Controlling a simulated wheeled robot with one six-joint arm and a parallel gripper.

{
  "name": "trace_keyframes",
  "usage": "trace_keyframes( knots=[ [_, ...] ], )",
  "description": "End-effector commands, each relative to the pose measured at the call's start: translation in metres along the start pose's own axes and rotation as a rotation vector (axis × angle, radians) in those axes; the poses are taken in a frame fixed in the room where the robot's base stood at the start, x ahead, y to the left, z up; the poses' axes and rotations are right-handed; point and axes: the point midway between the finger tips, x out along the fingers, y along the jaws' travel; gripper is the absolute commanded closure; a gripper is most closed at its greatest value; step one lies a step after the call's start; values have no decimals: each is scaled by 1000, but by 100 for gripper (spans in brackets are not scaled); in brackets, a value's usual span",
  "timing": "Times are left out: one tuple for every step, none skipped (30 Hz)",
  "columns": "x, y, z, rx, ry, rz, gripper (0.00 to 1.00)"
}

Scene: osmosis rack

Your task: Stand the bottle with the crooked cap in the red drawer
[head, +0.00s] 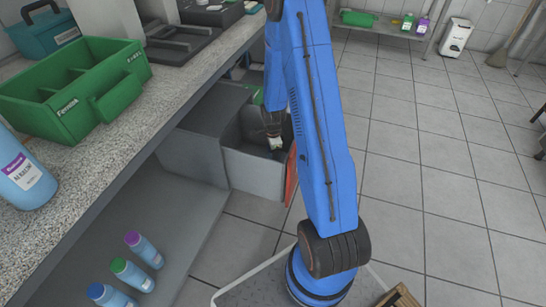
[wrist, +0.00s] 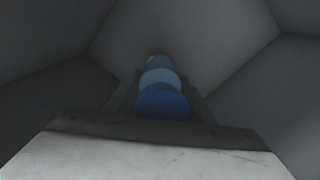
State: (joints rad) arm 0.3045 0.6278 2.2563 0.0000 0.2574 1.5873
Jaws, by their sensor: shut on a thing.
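The red drawer stands pulled out in the head view; its thin red front (head: 291,174) shows edge-on and its grey side wall (head: 253,174) faces me. My gripper (head: 274,143) reaches down into the drawer. In the wrist view my gripper (wrist: 162,108) is shut on a bottle with a blue cap (wrist: 163,104) and a light blue body (wrist: 159,77). The cap looks slightly off the body's line, but its tilt is hard to judge. Dark grey drawer walls surround the bottle. Whether its base touches the drawer floor cannot be told.
Bottles with purple (head: 132,238), green (head: 118,265) and blue (head: 95,290) caps stand on the lower shelf. A green caddy (head: 58,112) and a large blue bottle (head: 24,176) stand on the counter (head: 165,100). Tiled floor on the right is mostly clear.

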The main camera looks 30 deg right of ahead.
Motion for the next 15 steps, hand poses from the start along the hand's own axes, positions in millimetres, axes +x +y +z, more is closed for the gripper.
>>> trace_keyframes(
  knots=[
    [2,0,0,0,0,0,84],
    [2,0,0,0,0,0,47],
    [1,0,0,0,0,0,38],
    [1,0,0,0,0,0,33],
    [1,0,0,0,0,0,33],
    [1,0,0,0,0,0,33],
    [1,0,0,0,0,0,33],
    [1,0,0,0,0,0,33],
    [1,0,0,0,0,0,33],
    [1,0,0,0,0,0,33],
    [1,0,0,0,0,0,33],
    [1,0,0,0,0,0,33],
    [0,0,0,0,0,0,33],
    [0,0,0,0,0,0,33],
    [-2,0,0,0,0,0,33]
  ],
)
